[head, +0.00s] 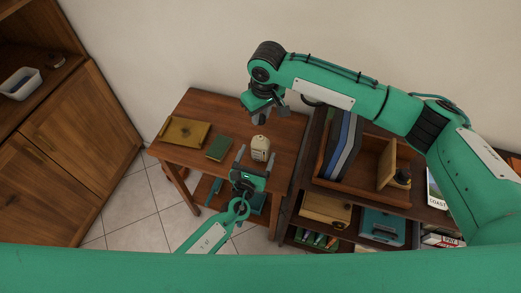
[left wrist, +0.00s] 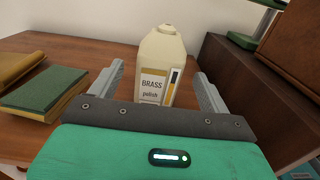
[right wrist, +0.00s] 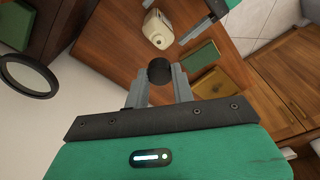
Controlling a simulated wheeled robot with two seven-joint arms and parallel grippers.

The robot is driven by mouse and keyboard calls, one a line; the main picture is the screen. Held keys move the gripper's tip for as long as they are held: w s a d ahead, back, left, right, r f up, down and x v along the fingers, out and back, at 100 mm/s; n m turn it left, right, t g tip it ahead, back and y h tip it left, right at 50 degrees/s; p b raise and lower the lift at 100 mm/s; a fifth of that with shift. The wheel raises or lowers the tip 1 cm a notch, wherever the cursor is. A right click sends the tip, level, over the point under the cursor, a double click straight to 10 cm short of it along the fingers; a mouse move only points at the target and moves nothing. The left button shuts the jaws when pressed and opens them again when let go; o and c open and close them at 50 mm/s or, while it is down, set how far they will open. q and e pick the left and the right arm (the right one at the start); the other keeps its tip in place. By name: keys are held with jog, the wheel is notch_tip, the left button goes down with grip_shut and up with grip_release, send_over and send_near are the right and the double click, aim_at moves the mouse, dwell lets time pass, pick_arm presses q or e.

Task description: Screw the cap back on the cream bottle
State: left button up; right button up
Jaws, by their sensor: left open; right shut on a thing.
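The cream bottle (head: 260,148) stands upright and uncapped on the wooden table (head: 285,130). Its label reads "BRASS polish" in the left wrist view (left wrist: 155,75), and it also shows in the right wrist view (right wrist: 158,29). My left gripper (head: 255,155) is open, its fingers pointing at the bottle, one to each side in the left wrist view. Whether they reach around it I cannot tell. My right gripper (right wrist: 159,80) is shut on the black cap (right wrist: 159,69). In the head view, my right gripper (head: 259,117) is above and behind the bottle, with the cap apart from it.
A green book (head: 219,148) and a flat yellow-brown object (head: 185,132) lie left of the bottle. A dark wooden shelf unit (head: 325,180) with upright folders (head: 345,145) stands close on the right. A wooden cabinet (head: 85,130) is at far left. Some tabletop around the bottle is bare.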

pick_arm(q)
jog(key=shift+x, duration=2.2)
jog(key=c, duration=1.5)
pick_arm(e)
send_over(260, 138)
jog(key=shift+s+d+f, duration=0.1)
jog(key=shift+f, duration=1.15)
jog(key=shift+s+d+f, duration=0.1)
jog(key=shift+f, duration=1.15)
jog(key=shift+f, duration=0.1)
jog(key=shift+f, duration=0.8)
jog(key=shift+f, duration=0.6)
pick_arm(q)
grip_shut()
pick_arm(e)
jog(key=o, duration=0.9)
